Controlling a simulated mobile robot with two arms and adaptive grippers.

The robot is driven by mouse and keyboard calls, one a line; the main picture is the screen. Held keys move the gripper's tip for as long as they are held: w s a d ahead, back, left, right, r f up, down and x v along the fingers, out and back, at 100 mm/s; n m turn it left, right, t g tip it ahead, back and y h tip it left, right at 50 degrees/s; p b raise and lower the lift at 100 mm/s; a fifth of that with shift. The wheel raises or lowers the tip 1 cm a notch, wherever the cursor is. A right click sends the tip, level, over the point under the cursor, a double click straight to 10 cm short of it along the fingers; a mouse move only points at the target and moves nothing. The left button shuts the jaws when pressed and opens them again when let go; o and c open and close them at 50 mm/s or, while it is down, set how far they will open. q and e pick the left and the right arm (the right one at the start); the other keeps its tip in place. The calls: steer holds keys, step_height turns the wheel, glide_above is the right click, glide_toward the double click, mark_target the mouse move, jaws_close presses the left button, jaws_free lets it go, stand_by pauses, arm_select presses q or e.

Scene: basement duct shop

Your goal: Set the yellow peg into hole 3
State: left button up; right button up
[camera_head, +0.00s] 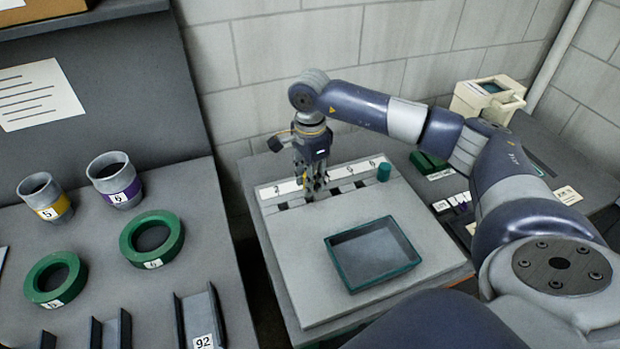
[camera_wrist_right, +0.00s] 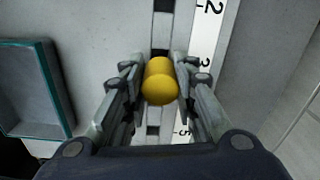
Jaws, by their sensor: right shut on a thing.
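My right gripper (camera_head: 313,188) is over the back row of a pale board (camera_head: 300,262) and points down. In the right wrist view its fingers (camera_wrist_right: 160,82) are shut on the yellow peg (camera_wrist_right: 160,80), gripping its sides. The peg is over the row of dark holes, beside the "3" on the white number strip (camera_wrist_right: 204,45). The fingers hide the peg in the head view, and the hole under it is covered. I cannot tell whether its lower end is in a hole. A green peg (camera_head: 384,172) stands at the row's right end, near "6". My left gripper is not in view.
A teal-rimmed tray (camera_head: 372,291) lies on the board's front part. Green rings (camera_head: 152,237), numbered cups (camera_head: 115,180) and dark channels stand on the left bench. A beige device (camera_head: 488,98) stands at the back right. A block wall is close behind the board.

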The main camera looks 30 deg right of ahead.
steer(key=shift+f, duration=0.1)
steer(key=shift+f+b, duration=0.6)
steer(key=shift+f, duration=0.1)
steer(key=shift+f+b, duration=1.05)
steer(key=shift+f, duration=0.2)
steer(key=shift+f, duration=0.1)
steer(key=o, duration=1.1)
steer(key=shift+o, duration=0.2)
step_height(320, 180, up, 12)
steer(key=shift+r, duration=0.1)
